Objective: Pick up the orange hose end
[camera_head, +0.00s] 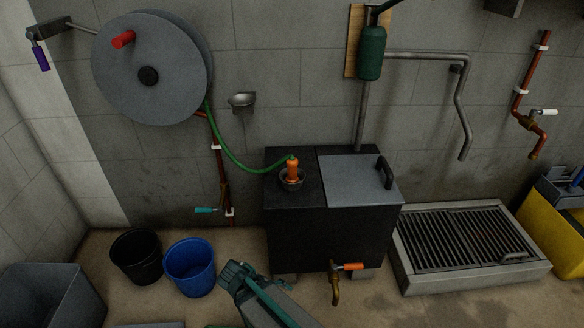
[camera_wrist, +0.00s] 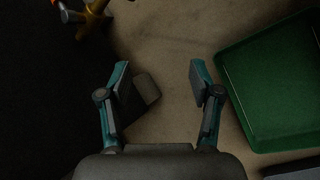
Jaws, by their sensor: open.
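The orange hose end (camera_head: 293,169) stands upright in a small dark round holder (camera_head: 291,181) on top of the black tank (camera_head: 333,235). A green hose (camera_head: 231,153) runs from it up to the grey reel (camera_head: 152,70) on the wall. My gripper (camera_wrist: 159,80) is open and empty in the wrist view, facing the floor beside the tank's dark side. In the head view my arm's end shows at the bottom, in front of and below the tank, apart from the hose end. The hose end is not in the wrist view.
A black bucket (camera_head: 136,257) and a blue bucket (camera_head: 190,267) stand left of the tank. A tap with an orange handle (camera_head: 348,267) sticks out at the tank's front. A grated trough (camera_head: 468,243) lies to the right. A green tray (camera_wrist: 270,85) is beside my gripper.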

